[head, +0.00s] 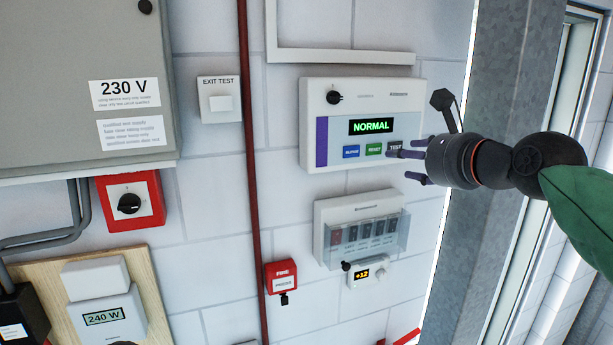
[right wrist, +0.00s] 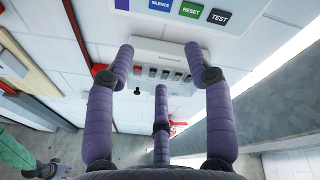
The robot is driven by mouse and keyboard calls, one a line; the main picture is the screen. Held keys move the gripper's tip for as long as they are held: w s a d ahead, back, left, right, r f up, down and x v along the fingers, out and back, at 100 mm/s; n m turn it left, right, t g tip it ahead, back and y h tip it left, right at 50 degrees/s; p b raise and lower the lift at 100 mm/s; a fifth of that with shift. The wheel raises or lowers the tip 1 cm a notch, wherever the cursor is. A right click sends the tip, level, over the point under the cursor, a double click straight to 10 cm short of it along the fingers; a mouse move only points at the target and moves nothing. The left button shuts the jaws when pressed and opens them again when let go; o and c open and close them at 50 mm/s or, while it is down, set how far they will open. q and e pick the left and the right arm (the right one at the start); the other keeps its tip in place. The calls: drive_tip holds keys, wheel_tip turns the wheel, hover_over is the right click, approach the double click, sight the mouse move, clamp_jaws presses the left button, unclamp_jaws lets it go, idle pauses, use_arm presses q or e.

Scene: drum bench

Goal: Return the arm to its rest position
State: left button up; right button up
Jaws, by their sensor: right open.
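My right arm comes in from the right edge of the head view, with a green sleeve and a dark wrist. Its gripper (head: 408,164) has purple fingers, spread open and empty, in front of the lower right of the alarm panel (head: 312,96). One fingertip overlaps the TEST button; I cannot tell whether it touches. In the right wrist view, the three fingers of the gripper (right wrist: 160,75) stand apart with nothing between them.
The panel display (head: 372,127) reads NORMAL. Below it is a switch box (head: 321,215) with a clear cover and a small +12 display unit (head: 369,272). A red pipe (head: 249,150) runs down the wall. A grey metal column (head: 495,130) stands close behind my right wrist.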

drive_tip(key=w+a+f+n+g+b, duration=0.2)
drive_tip(key=w+f+n+b, duration=0.1)
drive_tip(key=f, duration=1.3)
drive_tip(key=w+a+f+n+g+h+b, duration=0.15)
drive_tip(key=w+f+b, duration=0.25)
drive_tip(key=f, duration=1.2)
drive_tip(key=w+a+f+n+g+b, duration=0.1)
drive_tip(key=w+a+f+n+b, duration=0.15)
drive_tip(key=f, duration=1.35)
drive_tip(key=s+f+n+g+b, duration=0.2)
drive_tip(key=s+f+n+b, duration=0.15)
drive_tip(key=f, duration=1.25)
drive_tip(key=s+f+n+g+b, duration=0.2)
drive_tip(key=s+f+b, duration=0.15)
drive_tip(key=f, duration=1.15)
drive_tip(key=s+a+f+n+g+b, duration=0.1)
drive_tip(key=s+f+n+b, duration=0.3)
drive_tip(key=s+f, duration=1)
drive_tip(key=s+a+f+n+g+b, duration=0.2)
drive_tip(key=s+f+n+g+b, duration=0.2)
drive_tip(key=s+f, duration=1.1)
wheel_tip(320, 180, down, 3)
drive_tip(key=b, duration=0.3)
drive_tip(key=shift+f, duration=0.2)
